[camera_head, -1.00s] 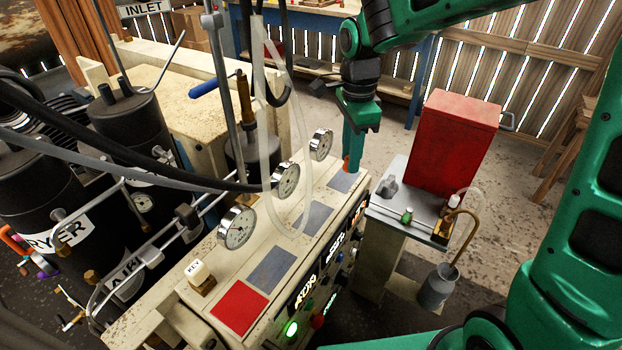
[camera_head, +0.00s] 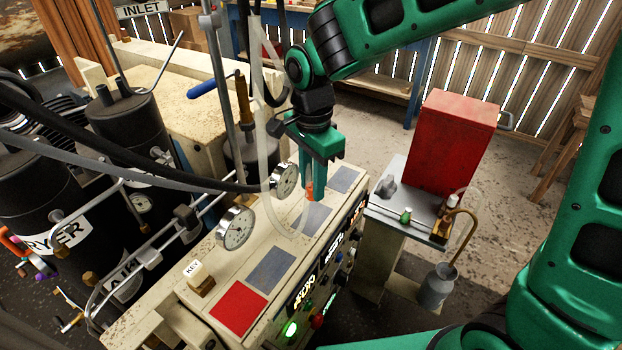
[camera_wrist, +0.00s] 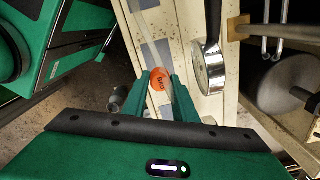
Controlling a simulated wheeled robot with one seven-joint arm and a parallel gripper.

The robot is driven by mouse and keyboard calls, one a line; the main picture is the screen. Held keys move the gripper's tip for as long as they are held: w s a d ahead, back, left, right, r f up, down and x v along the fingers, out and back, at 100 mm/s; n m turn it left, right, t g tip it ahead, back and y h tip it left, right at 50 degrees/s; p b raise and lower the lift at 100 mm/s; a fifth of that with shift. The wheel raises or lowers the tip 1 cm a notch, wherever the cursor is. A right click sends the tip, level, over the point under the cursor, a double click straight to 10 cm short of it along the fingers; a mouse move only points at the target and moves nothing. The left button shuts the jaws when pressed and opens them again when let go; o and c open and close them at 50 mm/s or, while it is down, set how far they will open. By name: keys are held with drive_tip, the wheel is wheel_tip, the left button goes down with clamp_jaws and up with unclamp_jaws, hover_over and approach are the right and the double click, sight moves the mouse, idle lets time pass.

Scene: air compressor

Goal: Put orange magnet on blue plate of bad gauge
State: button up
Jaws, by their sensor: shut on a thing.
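My gripper (camera_head: 311,186) is shut on the orange magnet (camera_head: 310,191), which shows between the fingertips in the wrist view (camera_wrist: 160,80). In the head view it is over the panel top, by the middle blue-grey plate (camera_head: 314,217); I cannot tell whether the magnet touches it. Another blue-grey plate (camera_head: 271,270) lies nearer and one (camera_head: 343,180) farther. A near gauge (camera_head: 236,228) and a middle gauge (camera_head: 285,180) stand along the plates' left side; the far gauge is hidden behind my gripper. The dials are too small to tell which gauge is bad.
A red plate (camera_head: 238,307) lies at the panel's near end, by a KEY block (camera_head: 195,272). A clear hose loop hangs in front of the gauges. Black hoses cross at left. A side table (camera_head: 389,211) with a red box (camera_head: 452,140) stands at right.

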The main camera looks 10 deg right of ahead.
drive_tip(key=shift+f, duration=3.05)
drive_tip(key=shift+s+f, duration=0.1)
drive_tip(key=shift+f, duration=0.45)
drive_tip(key=o, duration=1.1)
drive_tip(key=shift+r, duration=0.1)
